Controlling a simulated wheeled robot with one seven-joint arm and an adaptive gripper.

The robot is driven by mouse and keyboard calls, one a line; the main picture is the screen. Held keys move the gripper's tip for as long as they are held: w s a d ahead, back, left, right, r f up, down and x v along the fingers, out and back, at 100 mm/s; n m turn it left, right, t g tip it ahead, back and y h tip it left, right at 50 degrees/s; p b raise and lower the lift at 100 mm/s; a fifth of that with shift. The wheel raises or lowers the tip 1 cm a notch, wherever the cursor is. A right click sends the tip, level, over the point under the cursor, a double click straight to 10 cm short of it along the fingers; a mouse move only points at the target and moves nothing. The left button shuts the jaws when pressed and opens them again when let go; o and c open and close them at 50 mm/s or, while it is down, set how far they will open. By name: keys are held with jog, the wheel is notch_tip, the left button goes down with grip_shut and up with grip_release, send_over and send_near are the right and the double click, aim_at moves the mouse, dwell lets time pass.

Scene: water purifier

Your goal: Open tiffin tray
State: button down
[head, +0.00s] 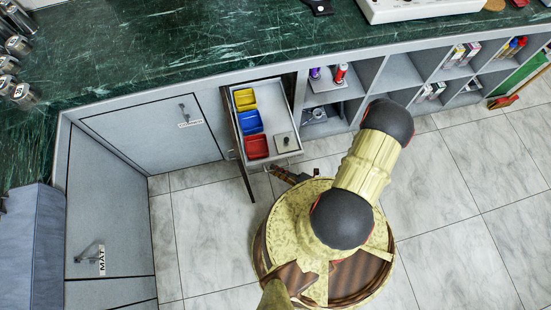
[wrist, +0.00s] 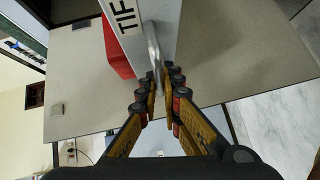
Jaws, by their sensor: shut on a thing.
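The tiffin tray (head: 277,118) is a light grey drawer standing out from the cabinet under the counter. It holds a yellow container (head: 244,99), a blue container (head: 250,122), a red container (head: 257,146) and a small grey item (head: 286,142). In the wrist view its front panel (wrist: 128,18) bears a label starting "TIF", with a metal bar handle (wrist: 153,48) on it. My gripper (wrist: 163,92) is shut on this handle. In the head view my gripper (head: 283,173) is at the tray's front, partly hidden by my arm.
A narrow dark-edged panel (head: 243,168) stands out along the tray's left side. Open shelves (head: 400,76) with bottles and small goods lie right of the tray. Closed grey cabinet doors (head: 150,128) are at left. The tiled floor (head: 205,220) in front is clear.

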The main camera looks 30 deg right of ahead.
jog(key=shift+s, duration=0.45)
jog(key=c, duration=2)
grip_release()
jog(key=shift+a, duration=0.1)
